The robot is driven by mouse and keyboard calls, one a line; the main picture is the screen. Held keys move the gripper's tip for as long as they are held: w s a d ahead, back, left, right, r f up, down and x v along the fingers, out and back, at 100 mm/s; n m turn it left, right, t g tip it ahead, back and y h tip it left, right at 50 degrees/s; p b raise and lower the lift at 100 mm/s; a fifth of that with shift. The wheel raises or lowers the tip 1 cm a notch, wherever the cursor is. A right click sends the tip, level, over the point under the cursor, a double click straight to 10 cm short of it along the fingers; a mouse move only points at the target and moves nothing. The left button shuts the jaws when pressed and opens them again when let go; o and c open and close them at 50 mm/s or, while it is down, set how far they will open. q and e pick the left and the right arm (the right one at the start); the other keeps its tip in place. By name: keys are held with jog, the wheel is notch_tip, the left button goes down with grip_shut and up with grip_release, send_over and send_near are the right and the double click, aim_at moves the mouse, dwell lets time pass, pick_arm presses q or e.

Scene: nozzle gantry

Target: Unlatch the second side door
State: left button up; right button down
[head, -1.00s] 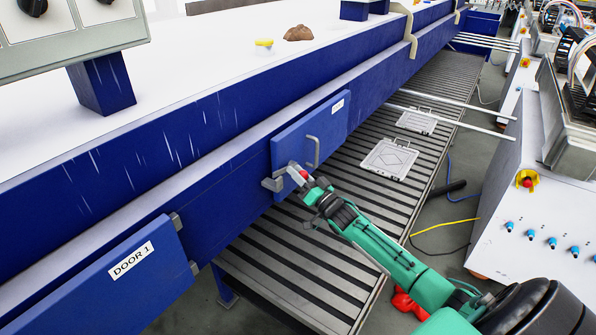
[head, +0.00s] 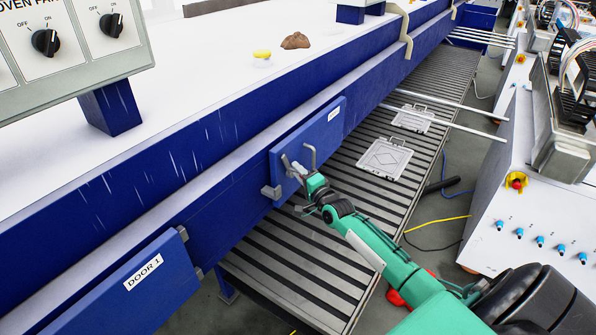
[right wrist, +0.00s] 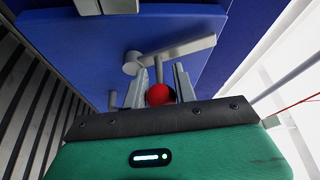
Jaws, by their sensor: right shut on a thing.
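The second side door is the blue panel (head: 322,134) with a small white label, lying against the side of the blue oven body. It has a grey pull handle (head: 312,158) and a grey latch lever (head: 286,163). A grey catch bracket (head: 270,191) sits at its left edge, with the lever standing clear above it. My right gripper (head: 299,171) is at the lever. In the right wrist view its two fingers stand on either side of the lever's red knob (right wrist: 159,94), shut on it; the grey lever arm (right wrist: 185,47) shows beyond. My left gripper is not in view.
Door 1 (head: 150,275) is at the lower left. A slatted conveyor (head: 290,262) runs below the doors, with flat grey plates (head: 384,159) on it. A white machine (head: 540,200) stands to the right, with cables on the floor between.

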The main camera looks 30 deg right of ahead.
jog(key=shift+w+d+r+m+g+p, duration=0.1)
jog(key=shift+d+m+g+p, duration=0.15)
jog(key=shift+m, duration=0.3)
jog(key=shift+w+d+r+m+g+p, duration=0.15)
jog(key=shift+m+p, duration=0.15)
jog(key=shift+m, duration=0.25)
jog(key=c, duration=1.1)
grip_release()
jog(key=shift+d+f, duration=0.1)
jog(key=shift+f, duration=0.05)
jog(key=shift+s, duration=0.15)
jog(key=shift+s, duration=0.2)
jog(key=shift+s+b, duration=1.45)
jog(key=shift+s, duration=5.2)
